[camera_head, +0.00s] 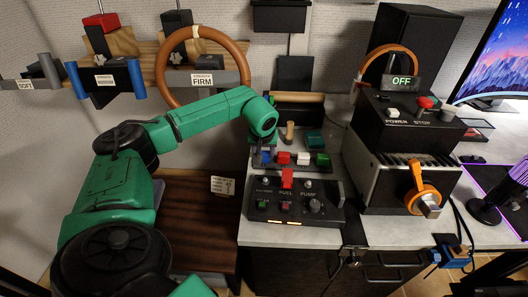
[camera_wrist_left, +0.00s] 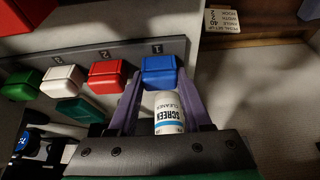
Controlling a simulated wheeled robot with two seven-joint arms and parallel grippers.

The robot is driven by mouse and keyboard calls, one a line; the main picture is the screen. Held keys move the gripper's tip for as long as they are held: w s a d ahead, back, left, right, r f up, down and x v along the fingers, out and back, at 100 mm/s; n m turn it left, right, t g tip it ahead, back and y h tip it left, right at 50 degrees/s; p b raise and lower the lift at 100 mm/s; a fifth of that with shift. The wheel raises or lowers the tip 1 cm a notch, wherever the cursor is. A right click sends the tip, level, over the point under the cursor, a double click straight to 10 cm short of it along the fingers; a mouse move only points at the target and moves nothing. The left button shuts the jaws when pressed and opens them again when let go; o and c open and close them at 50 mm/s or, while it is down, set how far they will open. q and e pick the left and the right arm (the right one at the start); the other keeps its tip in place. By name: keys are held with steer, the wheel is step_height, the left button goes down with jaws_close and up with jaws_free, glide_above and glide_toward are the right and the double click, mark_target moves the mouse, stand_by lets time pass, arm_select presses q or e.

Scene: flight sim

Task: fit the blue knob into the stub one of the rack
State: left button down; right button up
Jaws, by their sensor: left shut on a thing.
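The blue knob (camera_wrist_left: 160,70) is between the purple fingers of my left gripper (camera_wrist_left: 159,77), which is shut on it. The knob is at the rack (camera_wrist_left: 175,46), in front of the mark 1, in line with the red, white and green knobs. The stub is hidden, and I cannot tell whether the knob is on it. In the head view the blue knob (camera_head: 265,157) shows at the left end of the rack, just below my green left wrist; the gripper itself is mostly hidden there. My right gripper is not in view.
The red knob (camera_wrist_left: 107,76), white knob (camera_wrist_left: 62,79) and green knob (camera_wrist_left: 22,85) are beside it. A screen cleaner bottle (camera_wrist_left: 165,112) shows between the fingers. The fuel pump panel (camera_head: 292,207) stands in front of the rack, and the power box (camera_head: 408,125) is to the right.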

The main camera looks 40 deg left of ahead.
arm_select(q)
steer(key=shift+c, duration=1.3)
jaws_free()
steer(key=v, duration=1.4)
steer(key=shift+r, duration=0.25)
steer(key=shift+d, duration=0.1)
